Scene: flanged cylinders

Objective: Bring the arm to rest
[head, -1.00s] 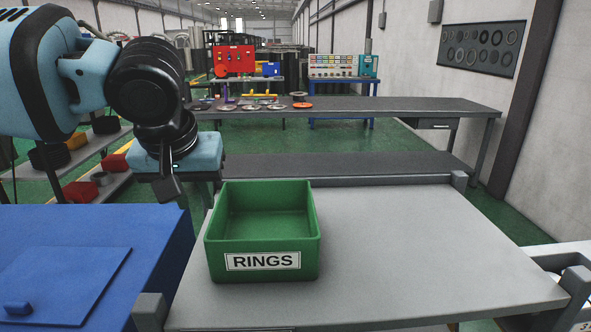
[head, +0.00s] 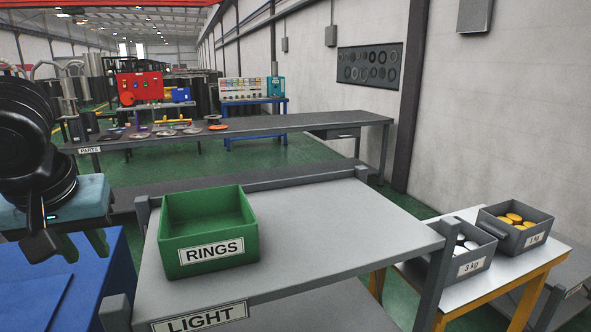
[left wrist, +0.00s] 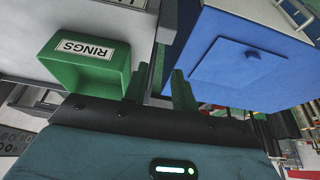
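My left arm comes in at the left edge of the head view, above a blue surface. Its gripper (head: 84,246) points down, left of the green bin. In the left wrist view the two fingers (left wrist: 160,88) stand apart with nothing between them. The green bin (head: 208,250), labelled RINGS, sits on the grey table (head: 320,225). It also shows upside down in the left wrist view (left wrist: 85,72). The part of its inside that shows is empty. The gripper does not touch the bin. My right gripper is not in view.
The blue surface (head: 110,275) lies below the left gripper. A LIGHT label (head: 200,318) is on the grey table's front edge. Two grey bins (head: 520,235) (head: 468,262) with weights stand on a side table at right. A long parts bench (head: 290,125) stands behind. The grey table's right side is clear.

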